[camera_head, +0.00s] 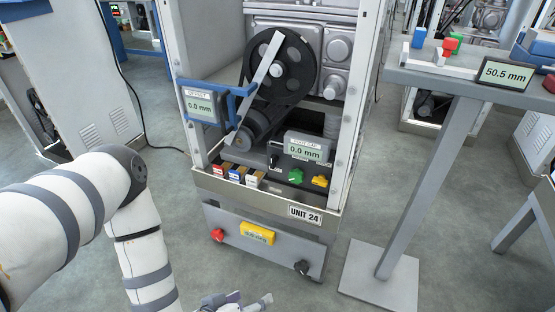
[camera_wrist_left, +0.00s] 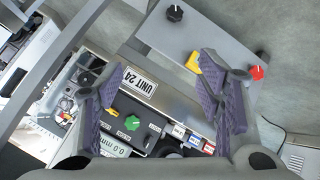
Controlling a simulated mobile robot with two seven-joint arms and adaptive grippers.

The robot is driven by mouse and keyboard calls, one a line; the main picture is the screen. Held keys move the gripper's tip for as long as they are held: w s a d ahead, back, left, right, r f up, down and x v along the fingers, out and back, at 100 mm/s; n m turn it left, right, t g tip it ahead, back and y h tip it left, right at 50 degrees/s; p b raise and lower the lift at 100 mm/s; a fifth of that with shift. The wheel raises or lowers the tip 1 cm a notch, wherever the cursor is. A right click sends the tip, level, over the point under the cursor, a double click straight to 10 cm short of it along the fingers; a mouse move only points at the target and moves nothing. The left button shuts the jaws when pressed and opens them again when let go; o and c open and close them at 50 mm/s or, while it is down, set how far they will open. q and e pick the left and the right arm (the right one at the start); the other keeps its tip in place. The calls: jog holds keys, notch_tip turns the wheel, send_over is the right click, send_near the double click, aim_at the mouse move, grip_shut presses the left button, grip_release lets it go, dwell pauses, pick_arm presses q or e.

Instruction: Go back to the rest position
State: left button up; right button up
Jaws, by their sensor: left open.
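My left gripper (camera_head: 238,300) shows at the bottom edge of the head view, in front of the UNIT 24 dispenser frame (camera_head: 340,150) and apart from it. Only its fingertips show there; its wrist is cut off by the edge. In the left wrist view, the left gripper (camera_wrist_left: 160,98) has its two purple-padded fingers wide apart, with nothing between them. Behind them are the UNIT 24 label (camera_wrist_left: 140,82), a green knob (camera_wrist_left: 132,123) and the lower panel (camera_wrist_left: 200,40). My right gripper is in neither view.
The frame's lower panel (camera_head: 283,257) carries a red knob (camera_head: 217,235), a yellow block and a black knob. A grey stand (camera_head: 440,150) with a 50.5 mm display (camera_head: 506,73) stands at the right. Grey floor (camera_head: 365,225) lies clear between them.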

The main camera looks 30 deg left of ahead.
pick_arm(q)
jog(key=s+d+f+m+g, duration=0.15)
jog(key=s+g, duration=0.45)
jog(key=s, duration=0.9)
jog(key=s+f+m+g, duration=0.1)
jog(key=s+m+g, duration=0.3)
jog(key=s, duration=1)
jog(key=s+a+r+g+y+p, duration=0.2)
jog(key=s+a+r+g+p, duration=0.25)
jog(key=s+r, duration=0.45)
jog(key=w+r+t+p, duration=0.2)
jog(key=w+r+p, duration=0.5)
jog(key=w+r, duration=0.1)
jog(key=shift+w+d+r+p, duration=0.2)
jog(key=shift+w+r+p, duration=0.15)
jog(key=shift+r+p, duration=0.1)
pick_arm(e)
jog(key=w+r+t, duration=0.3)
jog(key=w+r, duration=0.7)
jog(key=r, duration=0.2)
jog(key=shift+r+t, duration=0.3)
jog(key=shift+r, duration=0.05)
pick_arm(q)
jog(key=shift+t, duration=0.35)
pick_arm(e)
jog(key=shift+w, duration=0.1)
